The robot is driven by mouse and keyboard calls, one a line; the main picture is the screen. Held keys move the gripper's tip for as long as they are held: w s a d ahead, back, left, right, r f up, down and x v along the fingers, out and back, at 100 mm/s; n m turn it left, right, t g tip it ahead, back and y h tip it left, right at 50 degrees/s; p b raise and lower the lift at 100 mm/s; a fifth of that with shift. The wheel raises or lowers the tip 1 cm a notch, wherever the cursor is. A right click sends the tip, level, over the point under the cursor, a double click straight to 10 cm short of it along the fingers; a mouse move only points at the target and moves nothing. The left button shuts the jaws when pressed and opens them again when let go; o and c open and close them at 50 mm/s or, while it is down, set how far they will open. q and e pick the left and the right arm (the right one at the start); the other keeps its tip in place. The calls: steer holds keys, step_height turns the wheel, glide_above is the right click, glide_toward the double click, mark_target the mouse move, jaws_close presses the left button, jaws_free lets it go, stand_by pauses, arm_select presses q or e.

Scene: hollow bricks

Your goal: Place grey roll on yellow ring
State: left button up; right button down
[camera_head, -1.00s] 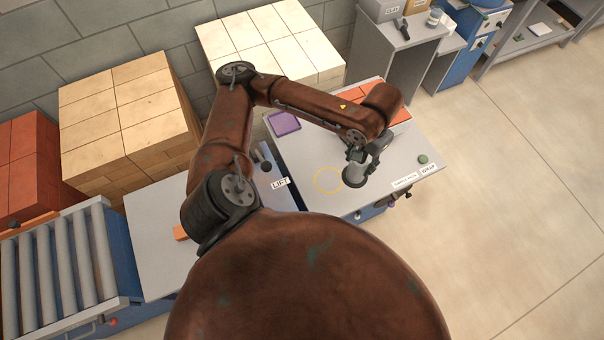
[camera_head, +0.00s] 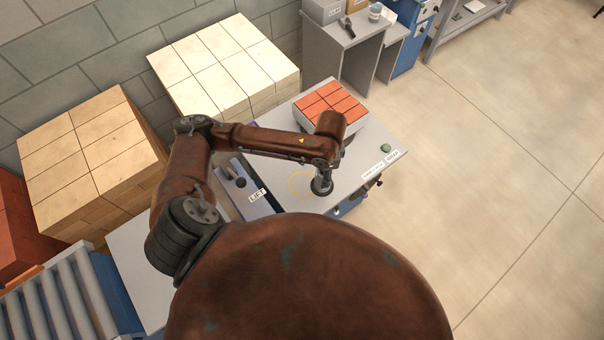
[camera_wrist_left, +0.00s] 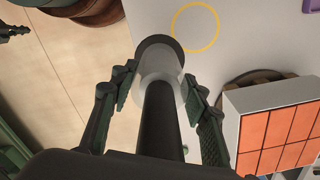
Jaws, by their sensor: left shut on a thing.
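My left gripper (camera_wrist_left: 160,95) is shut on the grey roll (camera_wrist_left: 163,62), which sits between its fingers in the left wrist view. The yellow ring (camera_wrist_left: 217,28) is a thin circle flat on the grey table top, just beyond the roll in that view. In the head view, my left gripper (camera_head: 322,184) points down at the right side of the yellow ring (camera_head: 289,184). The roll is hard to separate from the gripper there. I cannot tell its height above the table.
A grey tray of red bricks (camera_head: 330,102) stands at the table's back; it also shows in the wrist view (camera_wrist_left: 280,135). A green button (camera_head: 386,148) is near the right edge. The LIFT label (camera_head: 257,195) is left of the ring. Pale block stacks (camera_head: 222,65) stand behind.

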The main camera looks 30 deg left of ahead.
arm_select(q)
steer(key=w+a+f, duration=0.1)
steer(key=a+f, duration=0.8)
steer(key=f, duration=0.1)
steer(key=shift+w+f, duration=0.25)
steer(key=shift+f, duration=0.1)
steer(key=shift+f, duration=0.15)
steer(key=o, duration=1.5)
steer(key=shift+o, duration=0.2)
step_height(320, 180, up, 12)
